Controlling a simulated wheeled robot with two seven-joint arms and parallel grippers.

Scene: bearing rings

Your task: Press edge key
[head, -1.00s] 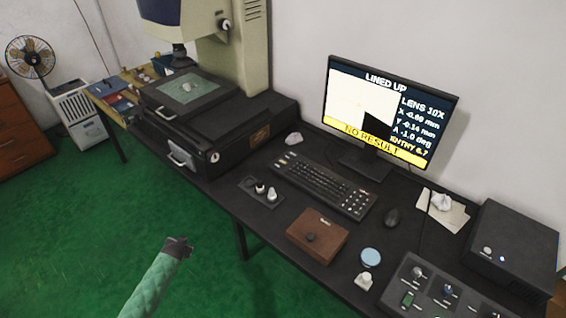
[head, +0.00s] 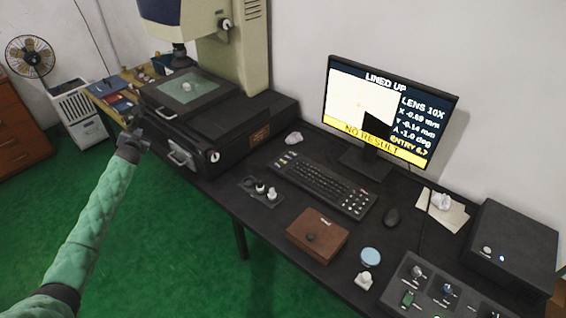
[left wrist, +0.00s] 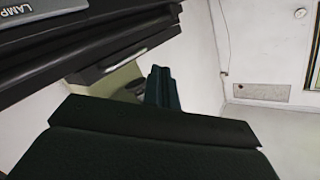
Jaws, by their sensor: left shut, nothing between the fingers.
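The black keyboard (head: 325,186) lies on the dark desk in front of the monitor (head: 388,110). Its key labels are too small to read, so I cannot tell which key is the edge key. The screen reads "LINED UP", "LENS 10X" and a yellow "NO RESULT". My left gripper (head: 134,128) is shut and empty in the head view, at the front left of the measuring microscope's base, far left of the keyboard. The left wrist view shows its dark fingers (left wrist: 160,88) close to a dark edge with a "LAMP" label. My right gripper is out of view.
The microscope (head: 238,50) stands at the back left with a glass stage (head: 187,88). A brown box (head: 317,235), a mouse (head: 392,216), a light blue disc (head: 370,257) and a control box (head: 450,290) stand on the desk. Open green floor lies in front.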

